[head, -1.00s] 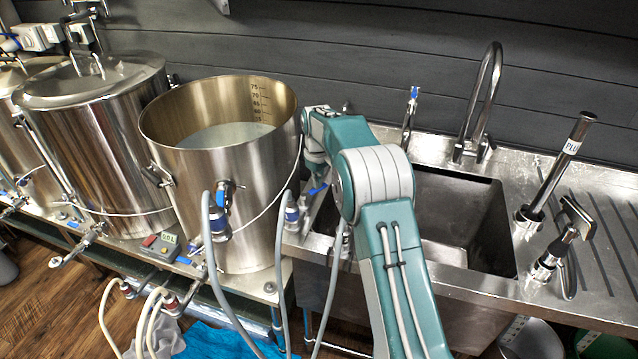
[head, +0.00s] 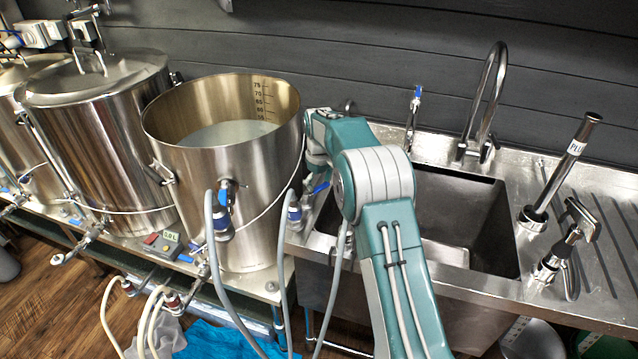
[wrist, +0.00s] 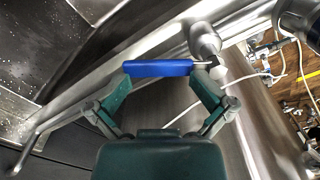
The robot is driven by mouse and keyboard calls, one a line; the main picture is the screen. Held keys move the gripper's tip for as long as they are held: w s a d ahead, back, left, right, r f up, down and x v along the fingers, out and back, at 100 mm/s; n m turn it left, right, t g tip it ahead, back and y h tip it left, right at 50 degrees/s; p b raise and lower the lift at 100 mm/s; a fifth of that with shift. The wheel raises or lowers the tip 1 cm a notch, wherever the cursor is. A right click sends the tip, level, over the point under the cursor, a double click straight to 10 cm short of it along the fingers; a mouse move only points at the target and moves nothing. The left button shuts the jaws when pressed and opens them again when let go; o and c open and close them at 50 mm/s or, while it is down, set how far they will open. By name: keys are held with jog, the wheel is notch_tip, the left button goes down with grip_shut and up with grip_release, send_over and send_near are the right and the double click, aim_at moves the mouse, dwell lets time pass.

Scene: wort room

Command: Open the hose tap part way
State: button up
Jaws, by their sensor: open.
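The hose tap's blue lever (wrist: 158,68) lies across the wrist view, just beyond my fingertips, with its right end at a metal fitting (wrist: 205,40). My gripper (wrist: 161,92) is open, with one teal finger towards each end of the lever. I cannot tell whether either finger touches it. In the head view, the blue lever (head: 318,188) shows just below the end of my arm, beside the pot and at the sink's left edge. My fingers are mostly hidden there by my arm.
A large open steel pot (head: 225,165) with pale liquid stands left of my arm. The sink (head: 465,225) lies to the right, with a curved faucet (head: 490,85) behind it. Grey hoses (head: 230,300) hang in front of the pot.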

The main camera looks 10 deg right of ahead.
aim_at(319, 186)
jog(key=shift+d+r, duration=0.1)
jog(key=shift+r, duration=0.15)
notch_tip(319, 186, up, 12)
jog(key=shift+f, duration=0.2)
jog(key=shift+w, duration=0.1)
dwell(0.3)
jog(key=s+r+m+t, duration=0.1)
jog(key=s+r+m, duration=0.1)
jog(key=s+r, duration=0.65)
jog(key=s+r+m+t, duration=0.15)
jog(key=s+r, duration=0.35)
jog(key=s, duration=0.6)
jog(key=s+f+m+t, duration=0.1)
jog(key=s+f, duration=0.2)
jog(key=s, duration=0.8)
jog(key=s+f+m+t, duration=0.1)
jog(key=s+f, duration=0.3)
jog(key=s, duration=0.7)
jog(key=shift+s+d+t, duration=0.2)
jog(key=shift+s+t, duration=0.05)
jog(key=shift+t, duration=0.3)
